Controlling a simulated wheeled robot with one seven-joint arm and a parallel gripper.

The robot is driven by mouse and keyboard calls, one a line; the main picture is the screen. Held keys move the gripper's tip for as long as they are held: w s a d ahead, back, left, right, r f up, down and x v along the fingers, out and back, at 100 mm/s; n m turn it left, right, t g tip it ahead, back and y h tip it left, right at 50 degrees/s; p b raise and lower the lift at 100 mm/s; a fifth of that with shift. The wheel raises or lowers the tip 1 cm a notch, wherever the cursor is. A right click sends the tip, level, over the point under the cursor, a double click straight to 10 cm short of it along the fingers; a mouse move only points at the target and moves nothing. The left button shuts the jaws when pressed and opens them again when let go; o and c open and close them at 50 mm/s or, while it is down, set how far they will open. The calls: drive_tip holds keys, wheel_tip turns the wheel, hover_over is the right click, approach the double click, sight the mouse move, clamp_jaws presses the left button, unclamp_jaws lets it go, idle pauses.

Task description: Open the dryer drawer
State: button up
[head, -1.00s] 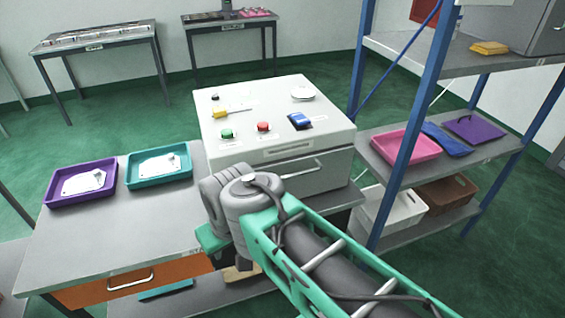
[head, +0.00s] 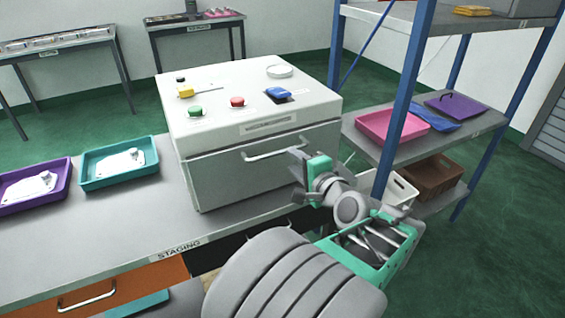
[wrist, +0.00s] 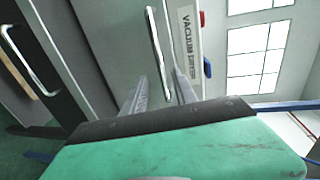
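The dryer is a white box (head: 255,95) on the right end of the staging table, with a label strip (head: 268,124) above its drawer. The dryer drawer (head: 235,172) is closed, its front flush with the box. Its silver bar handle (head: 275,148) runs across the upper front. My gripper (head: 298,165) is in front of the drawer, near the handle's right end. In the wrist view my gripper (wrist: 160,85) has its two fingers apart and empty. The drawer handle (wrist: 157,55) shows ahead, roughly in line with the gap between them, and appears apart from the fingers.
On the table stand a teal tray (head: 120,178) and a purple tray (head: 35,208), each with a casting. An orange drawer (head: 125,285) is below. A blue-posted shelf (head: 400,110) with a pink tray (head: 390,128) stands close to the right of my arm.

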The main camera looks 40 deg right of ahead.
sight(284, 152)
drive_tip(key=x, duration=0.7)
drive_tip(key=shift+w+d, duration=0.2)
drive_tip(key=shift+w, duration=0.1)
clamp_jaws()
idle(1.0)
